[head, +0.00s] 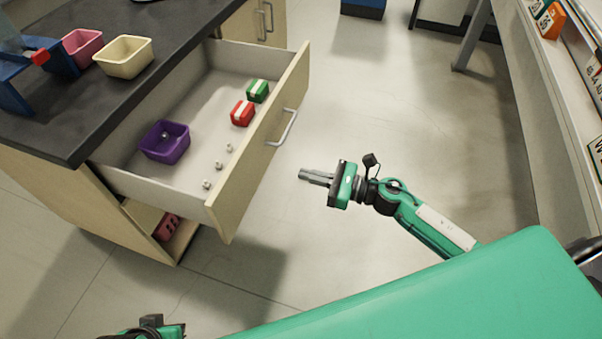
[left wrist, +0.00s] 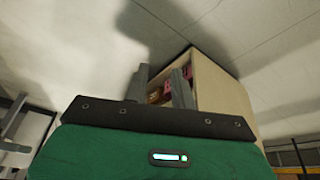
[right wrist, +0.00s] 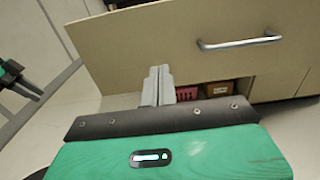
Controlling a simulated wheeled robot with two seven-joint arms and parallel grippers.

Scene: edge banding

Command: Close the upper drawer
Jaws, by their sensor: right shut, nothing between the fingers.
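The upper drawer (head: 190,110) is pulled far out of the cabinet under the dark worktop. Its wooden front (head: 262,140) has a metal bar handle (head: 283,128), which also shows in the right wrist view (right wrist: 240,43). My right gripper (head: 304,174) is shut and empty. It is in front of the drawer front, to the right of and below the handle in the head view, apart from it. In the left wrist view my left gripper (left wrist: 160,82) has its fingers apart with nothing between them, facing the cabinet's side from a distance.
The drawer holds a purple bin (head: 165,142), a red box (head: 242,113), a green box (head: 257,91) and several small metal parts. Pink (head: 82,47) and cream (head: 124,57) bins stand on the worktop (head: 50,120). The floor right of the drawer is clear; a shelf (head: 560,90) stands further right.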

